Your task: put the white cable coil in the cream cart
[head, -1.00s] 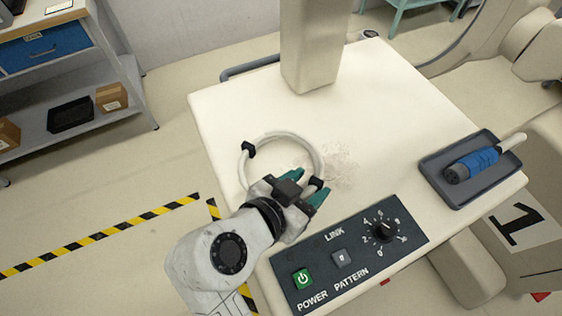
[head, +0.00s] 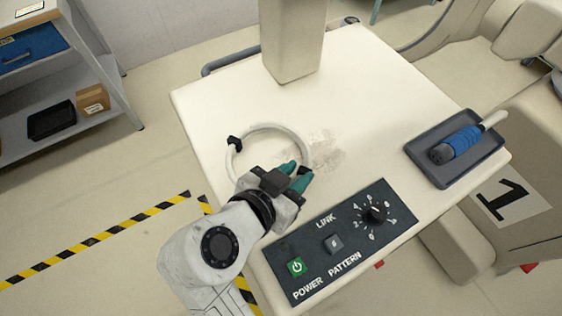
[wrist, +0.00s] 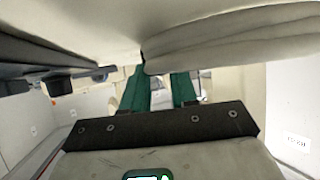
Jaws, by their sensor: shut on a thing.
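The white cable coil (head: 268,126) is a pale ring with dark straps, on or just above the worn, cream top (head: 370,95) of a unit with a control panel. I cannot tell whether it touches that top. My gripper (head: 296,177), with green fingers, is shut on the coil's near right side, by a dark strap. In the wrist view, the green fingers (wrist: 160,90) point up the picture beside thick pale strands, likely the coil (wrist: 235,40) close up. I cannot tell whether this unit is the cream cart.
A grey tray (head: 412,147) with a blue-handled connector (head: 461,143) sits at the right edge of the top. The control panel (head: 340,242) lies along the front. A column (head: 292,40) rises at the back. A grey shelf (head: 95,105) stands at far left.

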